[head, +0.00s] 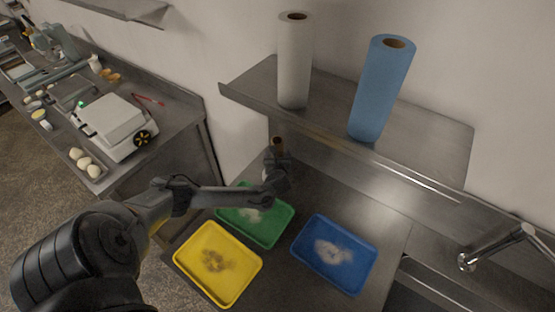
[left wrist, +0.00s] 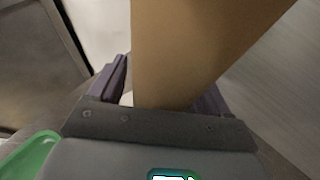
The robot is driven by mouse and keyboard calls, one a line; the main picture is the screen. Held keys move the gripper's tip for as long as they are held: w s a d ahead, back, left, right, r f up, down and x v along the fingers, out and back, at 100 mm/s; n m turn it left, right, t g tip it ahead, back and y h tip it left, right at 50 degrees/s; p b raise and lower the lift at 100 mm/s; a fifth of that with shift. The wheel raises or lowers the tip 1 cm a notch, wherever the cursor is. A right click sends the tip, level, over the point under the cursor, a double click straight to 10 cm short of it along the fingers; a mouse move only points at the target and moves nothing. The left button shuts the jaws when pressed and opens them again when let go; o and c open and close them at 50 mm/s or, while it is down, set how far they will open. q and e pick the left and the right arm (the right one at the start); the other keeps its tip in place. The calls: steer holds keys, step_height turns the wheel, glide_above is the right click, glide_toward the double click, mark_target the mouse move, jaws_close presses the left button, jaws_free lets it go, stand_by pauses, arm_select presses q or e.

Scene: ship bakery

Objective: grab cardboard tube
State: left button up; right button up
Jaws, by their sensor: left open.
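The cardboard tube (left wrist: 195,45) is a plain brown cylinder that fills the upper middle of the left wrist view. My left gripper (left wrist: 165,88) is open, with one dark finger on each side of the tube's near part. In the head view the left gripper (head: 277,160) is at the tube and hides its lower part. I cannot tell whether the fingers touch it. My right gripper is not in view.
A steel shelf (head: 335,100) overhangs the counter, bearing a white roll (head: 294,60) and a blue roll (head: 380,88). A faucet (head: 495,246) is at right, a scale (head: 110,118) at left.

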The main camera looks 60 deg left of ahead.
arm_select(q)
steer(key=c, duration=1)
steer(key=shift+r, duration=0.15)
